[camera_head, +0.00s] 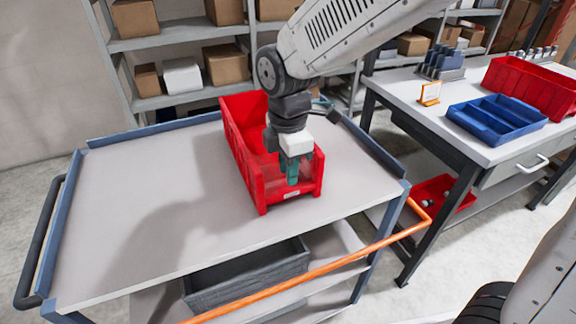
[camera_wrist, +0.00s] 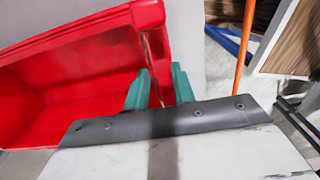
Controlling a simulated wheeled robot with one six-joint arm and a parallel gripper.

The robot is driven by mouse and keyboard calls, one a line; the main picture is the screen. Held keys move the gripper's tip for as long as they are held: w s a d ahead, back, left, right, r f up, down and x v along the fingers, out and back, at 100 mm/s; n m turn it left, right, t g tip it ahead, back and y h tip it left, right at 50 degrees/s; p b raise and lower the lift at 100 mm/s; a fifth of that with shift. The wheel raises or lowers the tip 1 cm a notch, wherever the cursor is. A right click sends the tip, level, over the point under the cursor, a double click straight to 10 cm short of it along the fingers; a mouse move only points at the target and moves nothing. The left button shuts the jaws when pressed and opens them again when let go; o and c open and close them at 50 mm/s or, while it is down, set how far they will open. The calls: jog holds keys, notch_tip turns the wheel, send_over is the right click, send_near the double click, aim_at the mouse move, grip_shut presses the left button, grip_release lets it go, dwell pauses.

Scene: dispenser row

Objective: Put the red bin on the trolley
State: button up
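The red bin (camera_head: 250,155) is an open-topped box on the grey top of the trolley (camera_head: 150,220), towards its right side. It looks upright, with its base at or very close to the surface. My gripper (camera_head: 290,168) points down at the bin's near right part. In the wrist view, the teal fingers (camera_wrist: 160,85) stand on either side of a wall of the red bin (camera_wrist: 80,75), one inside and one outside. They are close together and look shut on that wall. The contact itself is partly hidden.
A workbench (camera_head: 430,105) at the right holds a blue divided tray (camera_head: 497,118), another red bin (camera_head: 535,85) and an orange sign (camera_head: 430,93). Shelves with boxes (camera_head: 225,64) stand behind. A grey crate (camera_head: 245,283) sits on the trolley's lower shelf. The trolley top's left side is clear.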

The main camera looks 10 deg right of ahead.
jog(key=shift+r, duration=0.1)
notch_tip(320, 180, up, 12)
jog(key=s+d+f+m+t, duration=0.1)
jog(key=s+d+f+m, duration=0.1)
jog(key=s+d+m, duration=1.6)
jog(key=d+m, duration=0.2)
jog(key=m, duration=0.1)
jog(key=shift+s+d+f, duration=0.3)
jog(key=shift+s, duration=0.1)
